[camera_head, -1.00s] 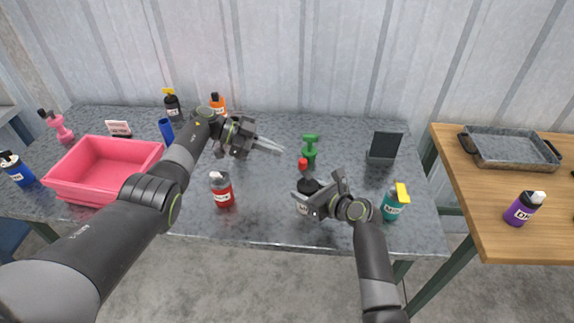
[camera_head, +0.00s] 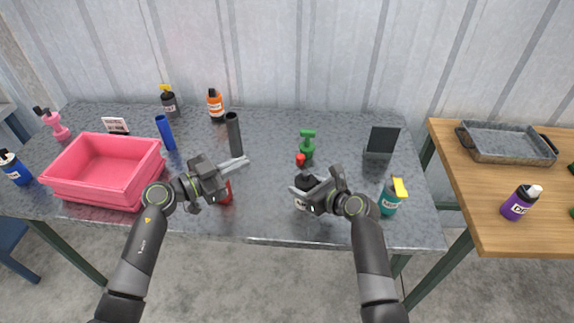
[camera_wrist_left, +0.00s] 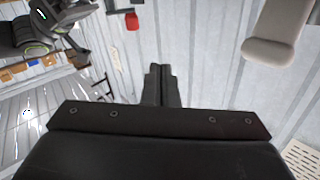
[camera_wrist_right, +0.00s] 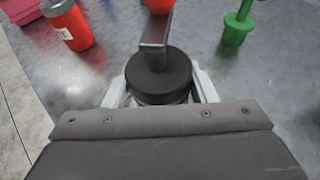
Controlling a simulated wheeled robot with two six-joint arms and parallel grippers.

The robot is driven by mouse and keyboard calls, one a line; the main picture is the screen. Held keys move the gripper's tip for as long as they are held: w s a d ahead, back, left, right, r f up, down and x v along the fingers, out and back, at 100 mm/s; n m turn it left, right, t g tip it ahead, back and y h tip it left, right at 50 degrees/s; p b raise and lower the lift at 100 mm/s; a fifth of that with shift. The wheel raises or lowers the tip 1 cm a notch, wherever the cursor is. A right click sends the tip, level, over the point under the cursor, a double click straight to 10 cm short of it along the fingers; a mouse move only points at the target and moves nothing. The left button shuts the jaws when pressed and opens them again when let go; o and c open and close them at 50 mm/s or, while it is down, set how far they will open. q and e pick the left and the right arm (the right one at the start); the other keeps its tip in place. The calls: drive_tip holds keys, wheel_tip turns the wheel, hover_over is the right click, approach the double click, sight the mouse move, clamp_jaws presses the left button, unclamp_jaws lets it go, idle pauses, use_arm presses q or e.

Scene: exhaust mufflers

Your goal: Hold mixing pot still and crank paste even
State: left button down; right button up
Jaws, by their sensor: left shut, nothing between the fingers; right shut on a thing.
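The mixing pot (camera_head: 301,205) stands on the grey table, with a black lid and a crank topped by a red knob (camera_head: 300,160). My right gripper (camera_head: 296,191) is shut on the pot; in the right wrist view its fingers flank the black lid (camera_wrist_right: 158,78), with the crank arm (camera_wrist_right: 156,32) rising above it. My left gripper (camera_head: 246,161) is shut and empty, to the left of the pot and apart from the crank. In the left wrist view its closed fingers (camera_wrist_left: 161,72) show, with a red knob-like part (camera_wrist_left: 132,21) beyond them. The paste is hidden.
A red bottle (camera_head: 227,192) is partly hidden behind my left gripper. A teal bottle (camera_head: 389,202) stands right of my right gripper. A pink bin (camera_head: 105,190) sits at left.

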use_arm(q)
drive_tip(key=s+d+f+n, duration=0.1)
drive_tip(key=s+f+n, duration=0.1)
drive_tip(key=s, duration=0.3)
approach(297, 157)
drive_tip(key=shift+t+y, duration=0.3)
drive_tip(key=shift+y, duration=0.1)
drive_tip(key=x, duration=0.6)
drive_tip(key=shift+s+d+f, duration=0.1)
drive_tip(key=shift+d+f, duration=0.3)
drive_tip(key=shift+d, duration=0.15)
drive_tip(key=shift+w+m+g+h, duration=0.25)
drive_tip(key=shift+m+g+h, duration=0.2)
drive_tip(key=shift+g, duration=0.35)
drive_tip(key=m+g+h, duration=0.1)
drive_tip(key=w+m+g+h, duration=0.1)
drive_tip(key=shift+w+d+g, duration=0.1)
drive_tip(key=shift+w+g, duration=0.15)
drive_tip(key=shift+g, duration=0.05)
drive_tip(key=shift+w+d, duration=0.15)
drive_tip(key=shift+w, duration=0.15)
